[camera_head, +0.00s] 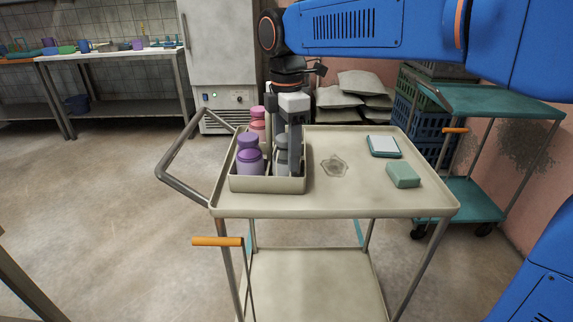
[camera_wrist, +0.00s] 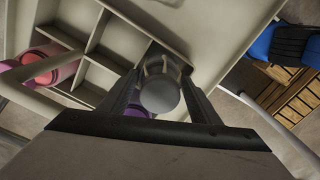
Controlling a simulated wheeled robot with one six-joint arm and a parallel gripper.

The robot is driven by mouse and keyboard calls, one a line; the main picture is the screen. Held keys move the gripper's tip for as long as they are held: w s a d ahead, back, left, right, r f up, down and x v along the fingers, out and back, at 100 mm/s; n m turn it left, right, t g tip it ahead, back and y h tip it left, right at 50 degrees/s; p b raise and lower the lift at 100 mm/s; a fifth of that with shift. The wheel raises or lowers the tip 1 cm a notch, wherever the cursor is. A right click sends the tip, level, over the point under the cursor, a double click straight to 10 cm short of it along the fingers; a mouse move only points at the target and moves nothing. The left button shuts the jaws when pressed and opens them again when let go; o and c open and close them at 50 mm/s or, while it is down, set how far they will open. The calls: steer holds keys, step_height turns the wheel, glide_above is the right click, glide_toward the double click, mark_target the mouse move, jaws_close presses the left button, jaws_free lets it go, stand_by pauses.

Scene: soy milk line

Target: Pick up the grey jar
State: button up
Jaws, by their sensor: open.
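The grey jar (camera_head: 281,162) stands in the right part of the beige divided crate (camera_head: 268,186), partly hidden behind a finger in the head view. In the wrist view the rounded grey top of the jar (camera_wrist: 160,96) lies between the two fingers of my gripper (camera_wrist: 161,78). In the head view my gripper (camera_head: 283,138) points down into the crate from above. It is open, with its fingers on either side of the jar. I cannot tell whether either finger touches it.
Purple jars (camera_head: 249,161) and pink jars (camera_head: 257,116) stand at the crate's left. The crate sits on a cart (camera_head: 345,203), with a clear star-shaped dish (camera_head: 334,166), a teal-and-white box (camera_head: 384,146) and a green block (camera_head: 403,175) to the right. A teal cart (camera_head: 480,100) stands behind.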

steer(key=c, duration=1.1)
steer(key=shift+o, duration=0.2)
steer(key=shift+r, duration=0.1)
step_height(320, 180, up, 18)
